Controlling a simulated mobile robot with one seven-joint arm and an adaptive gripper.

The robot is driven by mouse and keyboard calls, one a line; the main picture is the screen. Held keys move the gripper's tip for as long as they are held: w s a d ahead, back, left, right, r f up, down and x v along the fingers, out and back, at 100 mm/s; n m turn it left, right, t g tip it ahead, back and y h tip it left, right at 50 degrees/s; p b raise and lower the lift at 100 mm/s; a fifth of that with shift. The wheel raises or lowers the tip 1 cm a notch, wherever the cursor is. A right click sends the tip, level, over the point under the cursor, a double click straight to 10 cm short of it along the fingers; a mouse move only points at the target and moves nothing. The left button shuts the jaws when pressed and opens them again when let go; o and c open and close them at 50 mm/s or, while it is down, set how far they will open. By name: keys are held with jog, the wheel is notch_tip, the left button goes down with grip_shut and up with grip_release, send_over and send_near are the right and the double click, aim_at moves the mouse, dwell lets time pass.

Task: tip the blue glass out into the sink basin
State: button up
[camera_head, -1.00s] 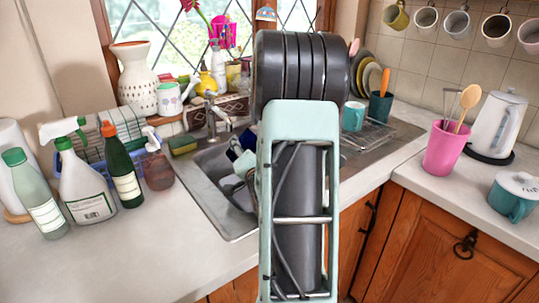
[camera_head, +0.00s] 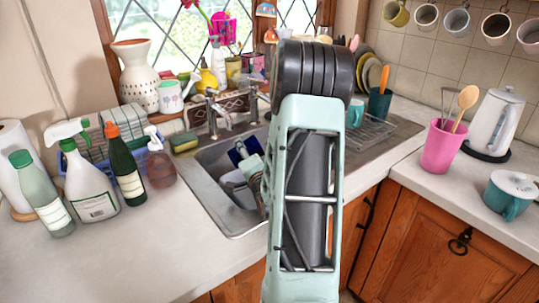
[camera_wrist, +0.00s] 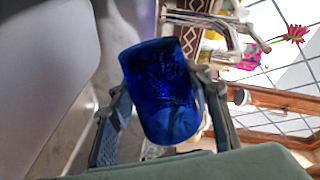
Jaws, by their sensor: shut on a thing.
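The blue glass (camera_wrist: 162,92) is between the two fingers of my gripper (camera_wrist: 160,108) in the wrist view, and they are shut on it. In the head view the glass (camera_head: 236,152) shows as a small dark blue shape above the sink basin (camera_head: 212,197). My gripper (camera_head: 250,168) is there too, partly hidden behind my arm. The glass looks tilted. I cannot make out whether anything is inside it. My arm hides the right part of the basin.
Pale dishes (camera_head: 236,188) lie in the basin. The tap (camera_head: 212,112) stands behind it, with a sponge (camera_head: 183,142) at the left rim. Spray and soap bottles (camera_head: 122,165) crowd the left counter. A pink tumbler (camera_head: 440,145) stands on the right.

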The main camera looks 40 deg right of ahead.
aim_at(253, 148)
jog(key=shift+r+m+p, duration=0.3)
jog(key=shift+r+p, duration=0.05)
jog(key=shift+p, duration=0.2)
jog(key=shift+s+d+r+m+p, duration=0.25)
jog(key=shift+d+m+p, duration=0.3)
jog(key=shift+p, duration=0.45)
jog(key=shift+d+r+m+p, duration=0.15)
jog(key=shift+m+p, duration=0.1)
jog(key=shift+p, duration=0.15)
jog(key=shift+s+d+r+m+y+p, duration=0.1)
jog(key=shift+d+r+m+y+p, duration=0.1)
jog(key=shift+r+m+p, duration=0.3)
jog(key=shift+s+d+r+m+y+p, duration=0.1)
jog(key=shift+d+r+m+y+p, duration=0.1)
jog(key=shift+m+p, duration=0.35)
